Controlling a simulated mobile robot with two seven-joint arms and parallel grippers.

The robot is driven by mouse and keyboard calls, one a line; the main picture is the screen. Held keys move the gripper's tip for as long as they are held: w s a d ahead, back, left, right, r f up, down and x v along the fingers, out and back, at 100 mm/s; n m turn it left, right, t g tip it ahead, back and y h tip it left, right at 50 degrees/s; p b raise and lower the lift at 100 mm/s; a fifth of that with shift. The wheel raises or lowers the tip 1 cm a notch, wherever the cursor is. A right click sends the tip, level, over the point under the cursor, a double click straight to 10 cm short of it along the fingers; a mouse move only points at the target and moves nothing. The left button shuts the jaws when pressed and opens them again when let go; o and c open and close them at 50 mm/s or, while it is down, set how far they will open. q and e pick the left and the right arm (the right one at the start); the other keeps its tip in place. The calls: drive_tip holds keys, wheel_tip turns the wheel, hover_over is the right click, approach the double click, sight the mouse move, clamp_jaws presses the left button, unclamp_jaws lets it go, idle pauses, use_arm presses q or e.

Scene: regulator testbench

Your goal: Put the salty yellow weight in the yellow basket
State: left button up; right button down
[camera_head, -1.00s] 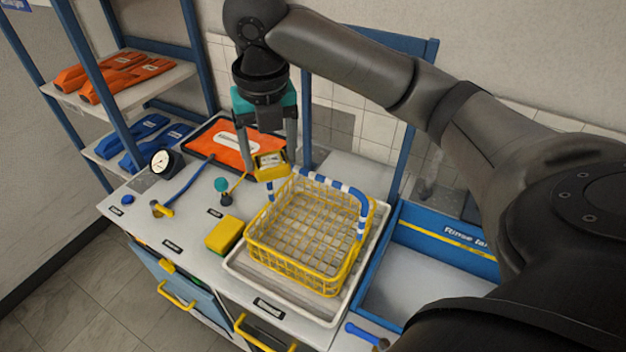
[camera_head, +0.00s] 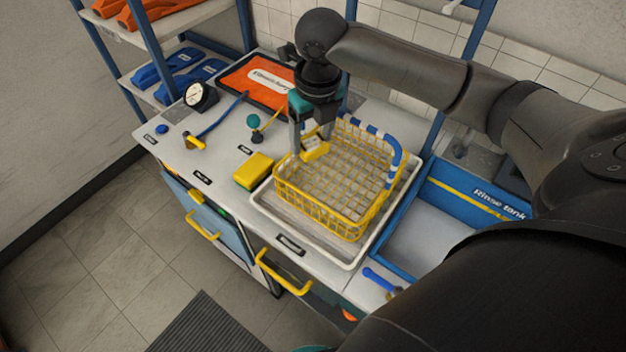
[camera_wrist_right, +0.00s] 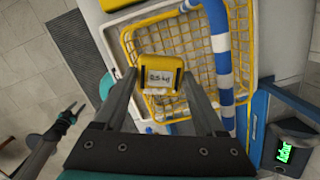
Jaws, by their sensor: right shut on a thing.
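My right gripper (camera_head: 312,152) is shut on the yellow weight (camera_head: 315,149), a small yellow block with a white label. In the right wrist view the weight (camera_wrist_right: 160,74) sits between the two fingertips, its label facing the camera. The yellow wire basket (camera_head: 345,229), with a blue and white striped handle, stands in a white tray. The weight is at the basket's back-left part; I cannot tell whether it is above or below the rim. My left gripper (camera_wrist_right: 70,114) shows small at the lower left of the right wrist view, apart from the basket.
A yellow and dark sponge-like block (camera_head: 254,170) lies left of the white tray (camera_head: 347,265). A gauge (camera_head: 200,96), a teal-knobbed valve (camera_head: 253,121) and an orange packet (camera_head: 258,86) lie farther back. The blue rinse tank (camera_head: 440,225) is right of the tray.

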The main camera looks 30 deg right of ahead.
sight(316, 148)
wheel_tip(316, 148, down, 14)
drive_tip(key=shift+f+b, duration=0.2)
drive_tip(key=shift+b, duration=0.7)
drive_tip(key=shift+f, duration=0.1)
drive_tip(key=shift+c, duration=1.3)
unclamp_jaws()
drive_tip(key=shift+f, duration=0.1)
drive_tip(key=r, duration=0.4)
drive_tip(key=s+r+p, duration=0.1)
drive_tip(key=r, duration=0.3)
drive_tip(key=r+p, duration=0.1)
drive_tip(key=r, duration=0.3)
drive_tip(key=shift+s+r, duration=0.15)
drive_tip(key=shift+s, duration=0.1)
